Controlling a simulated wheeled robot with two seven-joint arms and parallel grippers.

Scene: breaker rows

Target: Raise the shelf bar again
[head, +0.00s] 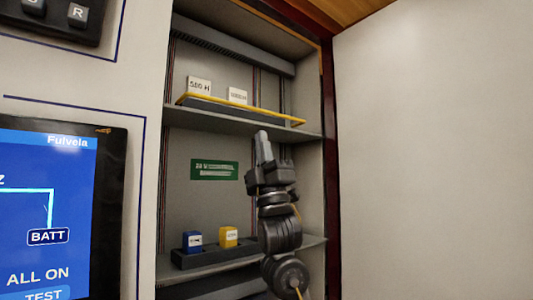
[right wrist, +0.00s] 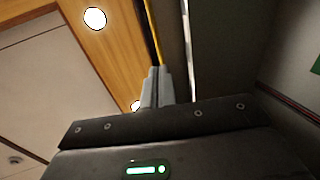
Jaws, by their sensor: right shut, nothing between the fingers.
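The yellow shelf bar (head: 240,109) runs along the front of the upper shelf (head: 205,118) in the head view, close above the shelf edge. In the right wrist view a thin yellow strip of it (right wrist: 153,35) shows beyond the fingertips. My right gripper (head: 263,137) is shut and empty, pointing up, with its tips just below the shelf's front edge in the picture. Its closed fingers also show in the right wrist view (right wrist: 155,80). I cannot tell whether the tips touch the shelf or bar. My left gripper is not in view.
White labelled blocks (head: 199,87) stand on the upper shelf behind the bar. A lower shelf holds a dark rack (head: 205,258) with a blue block (head: 192,241) and a yellow block (head: 228,237). A dark red post (head: 332,170) bounds the cabinet's right side. A screen (head: 60,220) is at left.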

